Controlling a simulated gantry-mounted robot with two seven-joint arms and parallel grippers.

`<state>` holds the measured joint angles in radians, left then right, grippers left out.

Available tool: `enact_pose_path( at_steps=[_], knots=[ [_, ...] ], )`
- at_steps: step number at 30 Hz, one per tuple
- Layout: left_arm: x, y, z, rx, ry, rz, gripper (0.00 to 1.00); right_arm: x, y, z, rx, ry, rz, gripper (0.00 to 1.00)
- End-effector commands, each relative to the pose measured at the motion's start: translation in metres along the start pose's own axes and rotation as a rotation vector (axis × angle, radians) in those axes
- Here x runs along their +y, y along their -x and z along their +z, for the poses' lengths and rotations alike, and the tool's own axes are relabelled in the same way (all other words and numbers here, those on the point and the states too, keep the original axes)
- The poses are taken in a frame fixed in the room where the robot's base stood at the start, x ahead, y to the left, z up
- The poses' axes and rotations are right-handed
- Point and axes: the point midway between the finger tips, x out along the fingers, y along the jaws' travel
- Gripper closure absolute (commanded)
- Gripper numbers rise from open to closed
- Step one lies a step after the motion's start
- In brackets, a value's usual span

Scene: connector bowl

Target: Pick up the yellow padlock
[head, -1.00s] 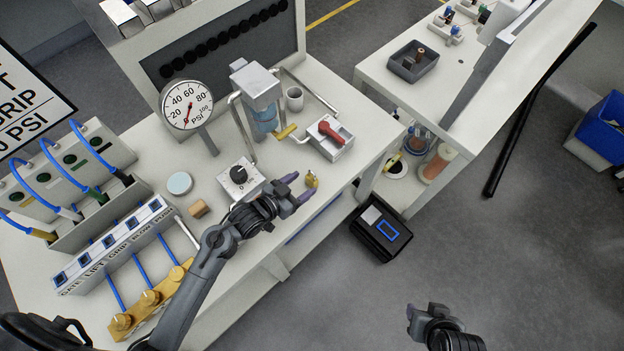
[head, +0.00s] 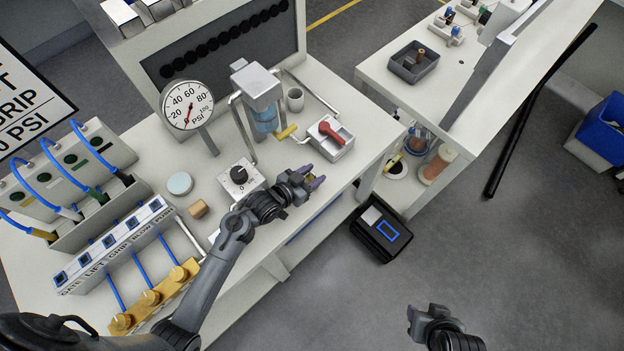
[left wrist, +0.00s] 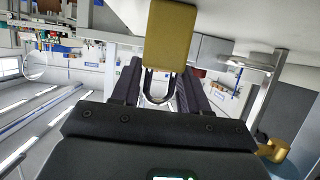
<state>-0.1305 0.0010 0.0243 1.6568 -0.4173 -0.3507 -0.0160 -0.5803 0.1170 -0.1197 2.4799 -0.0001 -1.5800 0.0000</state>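The yellow padlock (left wrist: 170,35) shows large at the top of the left wrist view, with its grey shackle (left wrist: 160,96) toward my gripper. In the head view it is a small yellow patch near the front edge of the white bench, mostly hidden by the left gripper. My left gripper (head: 312,176) is open, its two purple-tipped fingers spread on either side of the padlock. In the left wrist view the shackle lies between the dark fingers; I cannot tell whether they touch it. My right gripper (head: 422,313) is over the floor at the lower right, away from the padlock.
A box with a red lever (head: 331,135) stands behind the gripper, and a black dial box (head: 240,177) is to its left. A pressure gauge (head: 188,106) and valve panel stand further left. Beyond the bench's front edge, a black box (head: 381,232) is on the floor.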

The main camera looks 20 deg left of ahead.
Motion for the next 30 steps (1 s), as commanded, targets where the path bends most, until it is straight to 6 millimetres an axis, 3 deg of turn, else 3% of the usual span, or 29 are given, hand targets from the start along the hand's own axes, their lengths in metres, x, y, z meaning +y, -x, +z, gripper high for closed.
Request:
enact_pose_path(
  at_steps=[1,6,20,27,30],
  knots=[
    [0.0,0.0,0.0,0.0,0.0,0.0,0.64,0.0,0.0,0.0,0.0,-0.001,-0.001,0.57],
    [0.0,0.0,0.0,0.0,0.0,0.0,0.9,-0.001,0.0,0.0,0.0,-0.002,-0.002,0.57],
    [0.0,0.003,-0.009,0.002,-0.002,0.0,0.9,0.001,0.001,0.0,-0.001,0.003,0.002,0.57],
    [0.0,0.016,-0.041,0.005,-0.003,0.0,0.9,0.002,0.003,-0.001,-0.001,0.008,0.006,0.57],
    [0.023,0.021,-0.049,0.003,0.002,0.004,0.9,0.002,0.002,0.0,-0.001,0.008,0.006,0.57]
  ],
)
